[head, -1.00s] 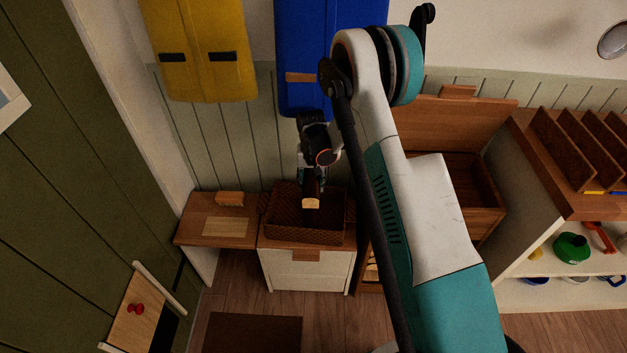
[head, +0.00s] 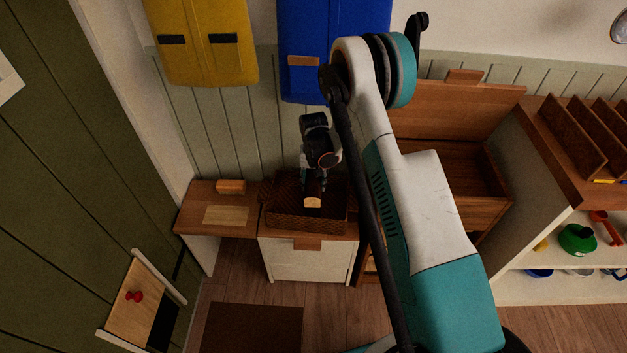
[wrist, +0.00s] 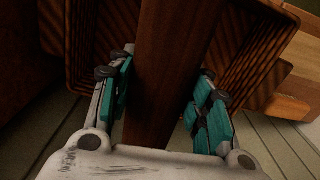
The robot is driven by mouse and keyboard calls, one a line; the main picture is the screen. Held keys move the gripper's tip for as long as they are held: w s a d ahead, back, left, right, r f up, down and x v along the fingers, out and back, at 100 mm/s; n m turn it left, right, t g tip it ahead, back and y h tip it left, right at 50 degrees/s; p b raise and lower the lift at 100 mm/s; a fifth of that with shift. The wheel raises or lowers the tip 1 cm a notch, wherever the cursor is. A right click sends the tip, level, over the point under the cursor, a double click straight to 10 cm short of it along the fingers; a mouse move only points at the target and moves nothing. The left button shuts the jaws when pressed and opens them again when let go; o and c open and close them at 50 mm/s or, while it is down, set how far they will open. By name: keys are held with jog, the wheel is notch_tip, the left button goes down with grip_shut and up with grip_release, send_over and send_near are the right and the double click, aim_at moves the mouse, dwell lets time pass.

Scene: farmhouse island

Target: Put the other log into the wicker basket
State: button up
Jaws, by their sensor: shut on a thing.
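My gripper (head: 315,181) is shut on a brown log (head: 313,203) with a pale cut end, above the wicker basket. In the wrist view the log (wrist: 168,60) runs between the two teal-padded fingers (wrist: 162,95). The dark woven wicker basket (head: 290,222) stands on the small white cabinet. The log's pale end shows within the basket's outline; I cannot tell whether it touches the bottom. The basket's slatted walls (wrist: 88,50) show on both sides of the log in the wrist view. My gripper and arm hide part of the basket's inside.
An open wooden chest (head: 465,165) and a shelf unit with toys (head: 560,265) stand to the right. Blue (head: 300,30) and yellow (head: 200,45) hangings are on the wall behind.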

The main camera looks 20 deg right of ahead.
aim_at(314, 176)
jog(key=o, duration=1.4)
jog(key=shift+r, duration=0.1)
notch_tip(314, 176, up, 12)
jog(key=shift+f, duration=0.1)
